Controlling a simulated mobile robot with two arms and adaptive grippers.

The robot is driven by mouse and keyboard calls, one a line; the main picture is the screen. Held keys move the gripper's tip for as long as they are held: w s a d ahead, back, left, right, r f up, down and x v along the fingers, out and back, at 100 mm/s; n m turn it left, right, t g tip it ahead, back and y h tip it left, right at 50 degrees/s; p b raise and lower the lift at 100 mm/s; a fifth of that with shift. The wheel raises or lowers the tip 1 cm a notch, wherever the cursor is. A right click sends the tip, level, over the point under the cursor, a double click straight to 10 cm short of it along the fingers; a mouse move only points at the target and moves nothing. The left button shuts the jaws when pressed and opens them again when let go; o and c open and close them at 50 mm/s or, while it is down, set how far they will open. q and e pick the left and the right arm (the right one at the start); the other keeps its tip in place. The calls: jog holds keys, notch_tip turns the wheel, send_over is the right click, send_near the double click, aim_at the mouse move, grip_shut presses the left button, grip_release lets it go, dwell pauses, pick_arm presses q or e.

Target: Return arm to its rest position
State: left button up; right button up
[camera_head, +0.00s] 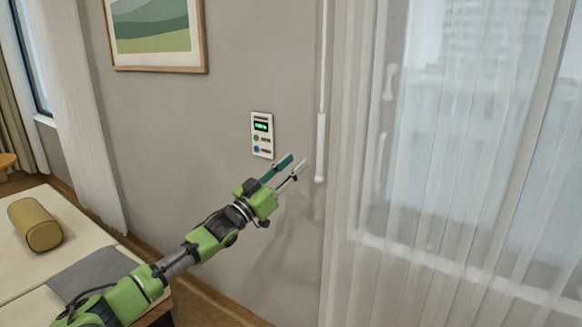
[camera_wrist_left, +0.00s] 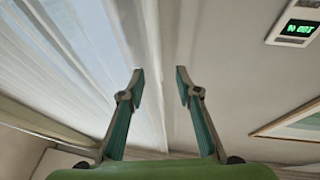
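My left arm (camera_head: 211,236) is green with dark joints and reaches from the lower left toward the wall. My left gripper (camera_head: 298,164) is open and empty, just below and right of the wall control panel. In the left wrist view its two fingers (camera_wrist_left: 160,75) stand apart with nothing between them. The white control panel (camera_head: 262,135) has a lit green display and buttons; part of it shows in the left wrist view (camera_wrist_left: 297,29). The gripper appears apart from the panel. My right gripper is in neither view.
A white wand (camera_head: 320,150) hangs just right of the gripper, beside sheer curtains (camera_head: 450,200) over a window. A framed picture (camera_head: 155,35) hangs at upper left. A bed (camera_head: 20,270) with a yellow bolster (camera_head: 35,224) stands at the left, near the arm.

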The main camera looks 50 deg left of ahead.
pick_arm(q)
jog(key=shift+s, duration=0.2)
dwell(0.5)
jog(key=s+a+f+n+g+y, duration=0.1)
jog(key=s+f+g, duration=0.15)
jog(key=f, duration=0.95)
jog(key=s+a+f+n+g+y, duration=0.1)
jog(key=s+f+g, duration=0.15)
jog(key=f, duration=1.05)
jog(key=s+a+f+g+y, duration=0.1)
jog(key=a+f+g, duration=0.15)
jog(key=f, duration=0.95)
jog(key=s+d+f+g, duration=0.2)
jog(key=s+d+f, duration=0.15)
jog(key=f, duration=0.55)
jog(key=s+d+f+g, duration=0.2)
jog(key=s+d+f, duration=0.15)
jog(key=f, duration=0.45)
jog(key=s+d+f+m+g+h, duration=0.25)
jog(key=s+d+f+g, duration=0.35)
jog(key=s+d+f, duration=1.35)
jog(key=s+d+f+m+g+h, duration=0.1)
jog(key=s+d+f+g, duration=0.1)
jog(key=s+d+f, duration=0.2)
jog(key=s+d+f+m+g+h, duration=0.1)
jog(key=s+d+f, duration=0.3)
jog(key=s+d, duration=0.7)
jog(key=shift+d+f+m+g, duration=0.35)
jog(key=shift+d+m+g, duration=0.1)
jog(key=shift+m, duration=0.1)
